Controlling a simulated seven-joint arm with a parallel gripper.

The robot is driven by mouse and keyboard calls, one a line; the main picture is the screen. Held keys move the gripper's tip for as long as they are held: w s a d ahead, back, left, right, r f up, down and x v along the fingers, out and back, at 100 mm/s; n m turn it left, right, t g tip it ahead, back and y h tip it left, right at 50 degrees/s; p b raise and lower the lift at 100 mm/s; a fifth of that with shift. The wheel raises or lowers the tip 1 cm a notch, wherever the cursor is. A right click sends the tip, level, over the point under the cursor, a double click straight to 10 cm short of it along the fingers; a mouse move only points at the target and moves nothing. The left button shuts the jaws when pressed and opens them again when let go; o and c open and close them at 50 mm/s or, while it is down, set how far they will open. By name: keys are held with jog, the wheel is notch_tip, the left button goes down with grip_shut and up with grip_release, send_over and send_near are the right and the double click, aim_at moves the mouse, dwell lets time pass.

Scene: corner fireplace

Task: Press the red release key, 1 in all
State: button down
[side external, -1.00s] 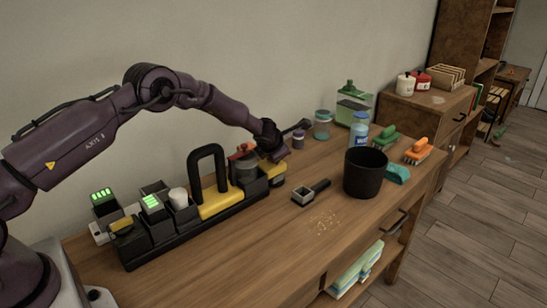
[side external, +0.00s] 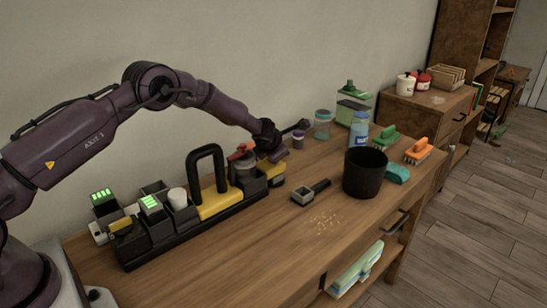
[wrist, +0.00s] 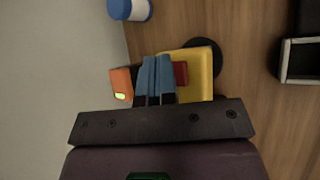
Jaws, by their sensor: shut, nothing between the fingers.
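My gripper (wrist: 155,62) is shut and empty, its two blue fingers side by side in the wrist view. An orange part with a lit green patch (wrist: 121,86) lies left of the fingers. Whether the fingertips touch the red key I cannot tell.
The black rack carries a yellow piece with a tall black handle (side external: 208,170), a canister with a red top (side external: 242,152) and green-lit modules (side external: 150,203). A black bin (side external: 365,173) and a small scoop (side external: 303,195) stand to the right. Jars (side external: 322,124) stand behind.

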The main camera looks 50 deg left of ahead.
jog(key=shift+s+r, duration=0.1)
jog(key=shift+r, duration=0.4)
jog(key=shift+r, duration=2.6)
jog(key=shift+r, duration=0.1)
jog(key=s+d+r+n+g+h, duration=0.1)
jog(key=s+d+r+n, duration=0.2)
jog(key=s+r+n, duration=0.7)
jog(key=s+d+r+n, duration=0.3)
jog(key=s+r+n, duration=0.6)
jog(key=r+n, duration=0.15)
jog(key=s+d+n+h, duration=0.2)
jog(key=s+n, duration=0.6)
jog(key=s, duration=0.4)
jog(key=s+d+n+h, duration=0.2)
jog(key=s+d+n, duration=0.3)
jog(key=s+n, duration=0.4)
jog(key=s+f, duration=0.1)
jog(key=s, duration=0.2)
jog(key=shift+d+g, duration=0.25)
jog(key=shift+g, duration=0.15)
